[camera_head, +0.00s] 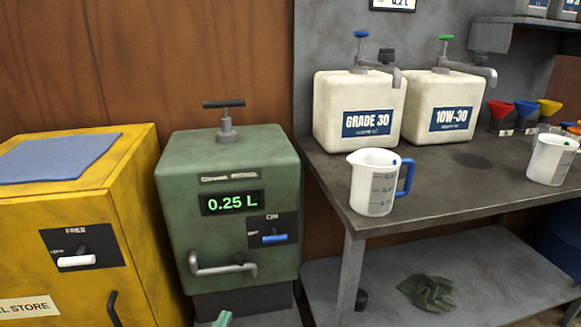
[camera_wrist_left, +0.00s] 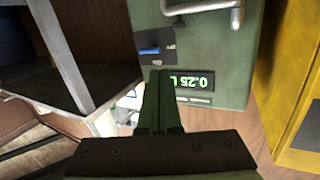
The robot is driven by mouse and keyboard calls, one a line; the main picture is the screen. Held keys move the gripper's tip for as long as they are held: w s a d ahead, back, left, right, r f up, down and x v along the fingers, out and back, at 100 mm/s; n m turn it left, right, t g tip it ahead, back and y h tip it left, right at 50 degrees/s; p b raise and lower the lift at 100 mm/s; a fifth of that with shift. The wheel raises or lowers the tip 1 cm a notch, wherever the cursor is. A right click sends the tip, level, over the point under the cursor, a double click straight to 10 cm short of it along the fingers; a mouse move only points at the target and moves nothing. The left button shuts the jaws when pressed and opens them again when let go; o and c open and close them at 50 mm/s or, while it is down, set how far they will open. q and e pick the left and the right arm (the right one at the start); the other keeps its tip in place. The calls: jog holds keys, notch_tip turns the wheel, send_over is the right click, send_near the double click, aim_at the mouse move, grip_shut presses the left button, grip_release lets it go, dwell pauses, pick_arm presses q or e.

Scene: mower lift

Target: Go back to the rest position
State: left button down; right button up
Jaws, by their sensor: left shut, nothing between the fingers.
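My left gripper shows only as a small green tip (camera_head: 223,318) at the bottom edge of the head view, low in front of the green dispenser (camera_head: 226,215). In the left wrist view its two green fingers (camera_wrist_left: 158,75) are shut together with nothing between them. That view is turned over, and the dispenser (camera_wrist_left: 222,60) with its 0.25 L display lies beyond the fingers. I cannot tell the exact gap to the dispenser. My right gripper is in neither view.
A yellow cabinet (camera_head: 75,215) stands left of the dispenser. The workbench (camera_head: 440,185) on the right holds a white jug with a blue handle (camera_head: 373,183), two oil containers, several funnels and another jug.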

pick_arm(q)
jog(key=s+r+m+h+p, duration=0.1)
jog(key=s+r+m+p, duration=0.1)
jog(key=s+r, duration=0.85)
jog(key=s+a+f+n+g+y+p, duration=0.1)
jog(key=s+f+g+p, duration=0.2)
jog(key=p, duration=0.7)
jog(key=s+a+f+n+g+y+p, duration=0.1)
jog(key=s+f+n+g+p, duration=0.1)
jog(key=s+p, duration=0.5)
jog(key=f+g+p, duration=0.1)
jog(key=g+p, duration=0.1)
jog(key=p, duration=0.1)
jog(key=shift+s+p, duration=0.3)
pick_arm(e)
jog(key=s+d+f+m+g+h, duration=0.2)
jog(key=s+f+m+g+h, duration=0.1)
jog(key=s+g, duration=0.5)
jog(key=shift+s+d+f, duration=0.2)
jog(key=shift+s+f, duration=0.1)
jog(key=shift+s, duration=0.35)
